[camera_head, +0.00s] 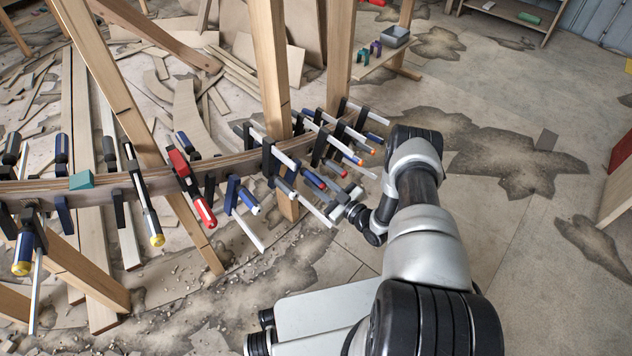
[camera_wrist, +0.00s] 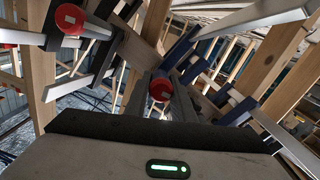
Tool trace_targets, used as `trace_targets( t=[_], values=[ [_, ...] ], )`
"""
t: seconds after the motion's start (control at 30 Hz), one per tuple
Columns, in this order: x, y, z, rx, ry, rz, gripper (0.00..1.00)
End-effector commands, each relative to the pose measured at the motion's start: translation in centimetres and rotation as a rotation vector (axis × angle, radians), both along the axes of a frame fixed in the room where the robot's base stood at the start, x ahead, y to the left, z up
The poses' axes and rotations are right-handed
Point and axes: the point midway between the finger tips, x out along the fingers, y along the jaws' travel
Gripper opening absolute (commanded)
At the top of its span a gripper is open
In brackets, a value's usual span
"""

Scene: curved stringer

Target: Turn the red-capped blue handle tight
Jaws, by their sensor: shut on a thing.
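In the wrist view a red cap (camera_wrist: 161,90) shows end-on between the two dark fingers of my gripper (camera_wrist: 160,103). The fingers are shut on this handle, one on each side of the cap.
Several clamps line the curved wooden beam (camera_head: 228,164). A wooden post (camera_head: 271,70) rises behind it. Open floor (camera_head: 490,100) lies to the right.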

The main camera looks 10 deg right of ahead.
Motion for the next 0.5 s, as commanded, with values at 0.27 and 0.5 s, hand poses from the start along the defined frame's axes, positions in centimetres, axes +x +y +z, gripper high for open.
trace_targets(
  t=[0.27, 0.5],
  values=[
    [0.0, -0.16, -0.02, 0.184, 0.125, 0.034, 0.0],
    [0.03, -0.23, -0.05, 0.37, 0.252, 0.07, 0.0]
  ],
)
